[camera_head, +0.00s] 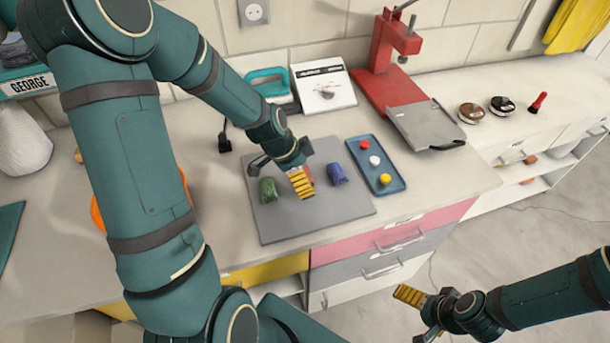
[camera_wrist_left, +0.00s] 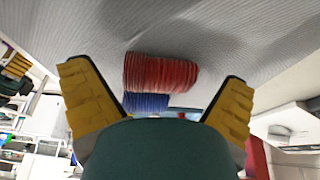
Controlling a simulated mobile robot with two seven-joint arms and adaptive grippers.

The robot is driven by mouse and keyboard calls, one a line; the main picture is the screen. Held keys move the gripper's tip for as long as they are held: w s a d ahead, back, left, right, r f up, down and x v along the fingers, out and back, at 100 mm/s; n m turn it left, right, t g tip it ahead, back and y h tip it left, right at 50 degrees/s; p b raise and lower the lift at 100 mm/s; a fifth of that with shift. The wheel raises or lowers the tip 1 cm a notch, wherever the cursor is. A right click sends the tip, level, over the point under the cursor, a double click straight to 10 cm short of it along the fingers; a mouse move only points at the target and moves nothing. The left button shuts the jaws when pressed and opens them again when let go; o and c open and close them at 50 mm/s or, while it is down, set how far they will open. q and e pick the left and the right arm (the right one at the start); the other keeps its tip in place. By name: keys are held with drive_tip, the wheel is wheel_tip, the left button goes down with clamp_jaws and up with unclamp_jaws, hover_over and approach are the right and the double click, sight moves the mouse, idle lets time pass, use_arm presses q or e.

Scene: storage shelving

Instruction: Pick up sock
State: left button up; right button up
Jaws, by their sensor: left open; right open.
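A rolled green sock (camera_head: 268,190), a red sock (camera_head: 307,174) and a blue sock (camera_head: 337,174) lie in a row on a grey mat (camera_head: 290,226). My left gripper (camera_head: 300,183) is over the mat at the red sock and partly hides it. In the left wrist view the red sock (camera_wrist_left: 160,73) lies between the spread yellow fingers (camera_wrist_left: 157,78), with no visible grip on it. The blue sock (camera_wrist_left: 145,103) shows beyond it. My right gripper (camera_head: 412,298) is open and empty, out past the counter's front, over the floor.
Behind are a red press (camera_head: 385,85), a white box (camera_head: 322,86) and a teal-handled object (camera_head: 268,82). Drawers (camera_head: 400,240) line the counter's front.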

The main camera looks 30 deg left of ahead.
use_arm(q)
drive_tip(key=c, duration=0.9)
drive_tip(key=shift+r, duration=0.1)
